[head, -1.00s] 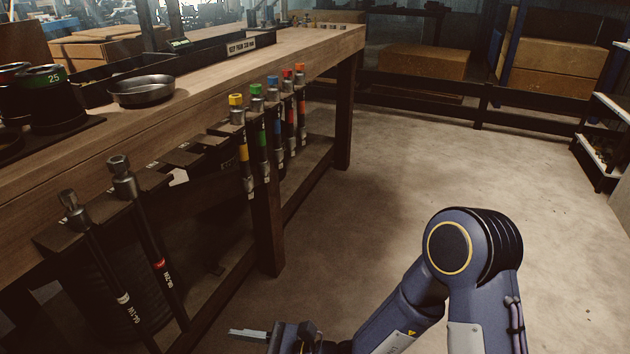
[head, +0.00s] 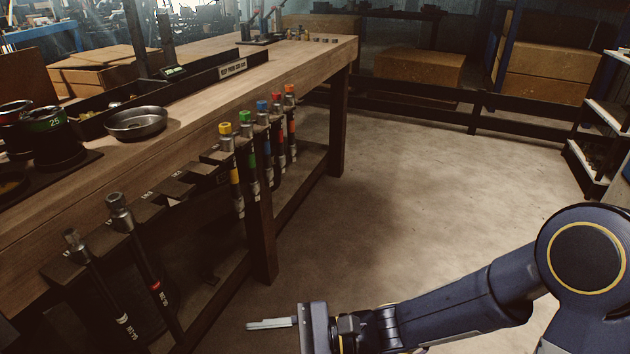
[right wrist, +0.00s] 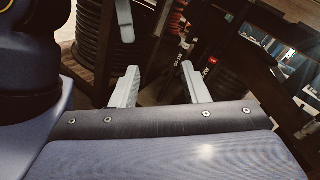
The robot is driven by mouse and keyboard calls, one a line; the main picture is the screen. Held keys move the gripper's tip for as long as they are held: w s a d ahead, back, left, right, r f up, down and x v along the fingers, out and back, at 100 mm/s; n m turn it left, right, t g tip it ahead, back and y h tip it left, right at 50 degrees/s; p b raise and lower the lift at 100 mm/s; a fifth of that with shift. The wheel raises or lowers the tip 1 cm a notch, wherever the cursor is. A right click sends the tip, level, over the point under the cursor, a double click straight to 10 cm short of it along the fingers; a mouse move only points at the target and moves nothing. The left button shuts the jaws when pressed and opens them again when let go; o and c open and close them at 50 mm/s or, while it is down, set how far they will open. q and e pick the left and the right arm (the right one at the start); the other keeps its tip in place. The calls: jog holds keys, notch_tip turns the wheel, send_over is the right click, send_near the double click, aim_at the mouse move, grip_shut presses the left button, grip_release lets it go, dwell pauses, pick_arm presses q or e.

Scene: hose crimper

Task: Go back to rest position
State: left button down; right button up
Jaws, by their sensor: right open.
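My right gripper (head: 272,323) is low in front of the bench, at the lower middle of the head view, with its fingers pointing left. In the right wrist view its two fingers (right wrist: 160,88) stand apart with nothing between them. The gripper is clear of the hoses and the bench. My left gripper does not show in any view.
A wooden workbench (head: 190,95) runs along the left. Black hoses with metal ends (head: 119,212) and several colour-capped hoses (head: 247,135) hang from its front edge. A metal bowl (head: 137,122) sits on top. A shelf unit (head: 597,150) stands far right. The floor (head: 420,190) between is open.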

jog(key=s+d+r+n+h+p, duration=0.35)
jog(key=d+r+p, duration=0.25)
jog(key=r, duration=0.2)
jog(key=s+d+r+n+h+p, duration=0.2)
jog(key=d+r+n+p, duration=0.2)
jog(key=d+r+p, duration=0.3)
pick_arm(q)
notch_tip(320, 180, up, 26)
jog(key=p, duration=1)
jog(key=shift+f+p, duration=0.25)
jog(key=shift+p, duration=0.05)
pick_arm(e)
jog(key=s+d+r+n+t+h, duration=0.1)
jog(key=d+r+t+h, duration=0.2)
jog(key=d, duration=0.4)
jog(key=d+r+n+t+h, duration=0.1)
jog(key=d+r+t+h, duration=0.3)
jog(key=d+r, duration=0.3)
jog(key=shift+s+d+r+h, duration=0.2)
jog(key=shift+s+d+h, duration=0.2)
jog(key=shift+d+h, duration=0.2)
jog(key=shift+n, duration=0.25)
